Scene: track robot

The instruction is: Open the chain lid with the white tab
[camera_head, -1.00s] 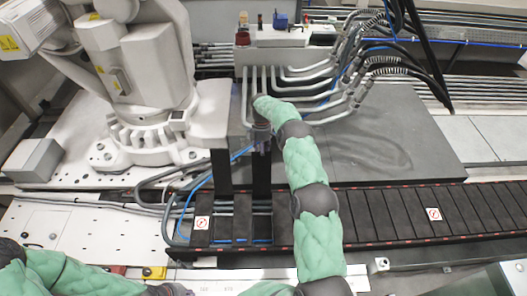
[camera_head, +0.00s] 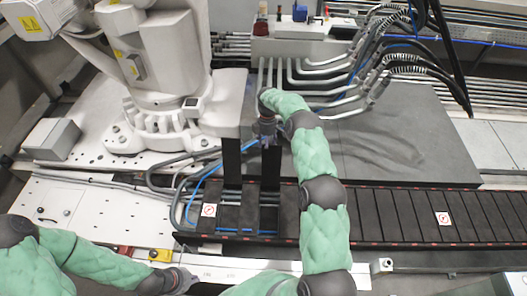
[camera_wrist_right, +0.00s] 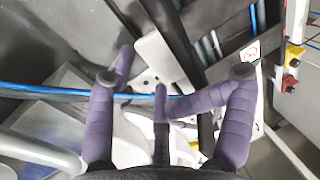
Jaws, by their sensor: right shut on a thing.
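The dark cable chain (camera_head: 375,215) runs along the floor. Near its left end, two dark strips stand upright: a left strip (camera_head: 231,162) and a right chain lid (camera_head: 270,170). Blue and grey lines show in the chain between them. My right gripper (camera_head: 265,130) is at the top of the right lid and appears shut on it; the contact is partly hidden. In the right wrist view, its purple fingers (camera_wrist_right: 160,100) are bent in close to a dark strip (camera_wrist_right: 172,32). I cannot pick out a white tab for sure. My left gripper (camera_head: 182,279) is low, left of the chain; its fingers are unclear.
A large white robot arm base (camera_head: 155,130) stands at the left. Grey pipes and black hoses (camera_head: 385,75) crowd the back. A blue hose (camera_wrist_right: 65,91) crosses the right wrist view. A grey plate (camera_head: 400,150) lies behind the chain.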

